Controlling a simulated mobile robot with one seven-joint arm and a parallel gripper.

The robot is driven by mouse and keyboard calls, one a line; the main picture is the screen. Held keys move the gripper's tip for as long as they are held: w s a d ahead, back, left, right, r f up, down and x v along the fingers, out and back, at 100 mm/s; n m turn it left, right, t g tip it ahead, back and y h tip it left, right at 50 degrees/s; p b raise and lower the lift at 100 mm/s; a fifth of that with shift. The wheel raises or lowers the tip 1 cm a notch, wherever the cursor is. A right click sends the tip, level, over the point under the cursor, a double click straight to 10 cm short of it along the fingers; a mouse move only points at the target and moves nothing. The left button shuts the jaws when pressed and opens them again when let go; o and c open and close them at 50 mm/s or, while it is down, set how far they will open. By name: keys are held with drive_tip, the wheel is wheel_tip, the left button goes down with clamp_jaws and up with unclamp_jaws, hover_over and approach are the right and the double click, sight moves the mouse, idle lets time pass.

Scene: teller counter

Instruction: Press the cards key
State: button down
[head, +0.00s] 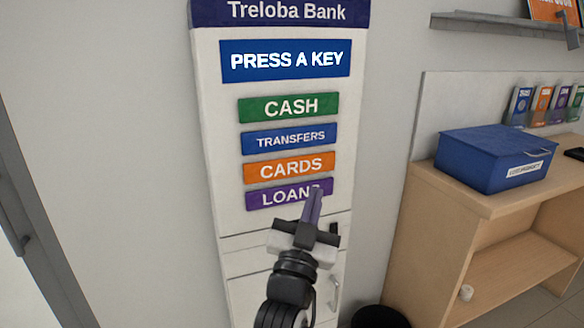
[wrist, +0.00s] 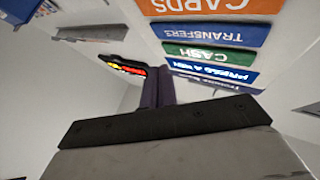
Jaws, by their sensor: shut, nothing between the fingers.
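The orange cards key (head: 290,167) is on the white Treloba Bank kiosk (head: 222,170), third down in a column of keys. Below it is the purple loans key (head: 270,196), above it the blue transfers key (head: 289,139) and green cash key (head: 288,107). My gripper (head: 315,194) is shut and empty. Its fingertips cover the right end of the loans key in the head view, just below the cards key; contact cannot be told. In the wrist view the cards key (wrist: 215,6) appears upside down at the top edge, cut off, apart from the fingertips (wrist: 158,78).
The kiosk screen (head: 286,61) reads "PRESS A KEY". To the right, a wooden counter (head: 465,190) holds a blue box (head: 490,160), with leaflets (head: 541,104) behind. A dark round bin (head: 380,317) stands on the floor. The wall left of the kiosk is clear.

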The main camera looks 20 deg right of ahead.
drive_tip(key=shift+w, duration=0.1)
drive_tip(key=b, duration=0.1)
approach(298, 163)
drive_tip(key=w+d+r, duration=0.2)
drive_tip(key=d+r, duration=0.1)
drive_tip(key=shift+w+d+f+b, duration=0.15)
drive_tip(key=shift+w+b, duration=0.15)
drive_tip(key=shift+w, duration=0.15)
idle(1.7)
drive_tip(key=shift+w, duration=0.45)
drive_tip(key=shift+w+b, duration=0.4)
drive_tip(key=shift+b, duration=0.1)
idle(0.5)
drive_tip(key=shift+s, duration=0.85)
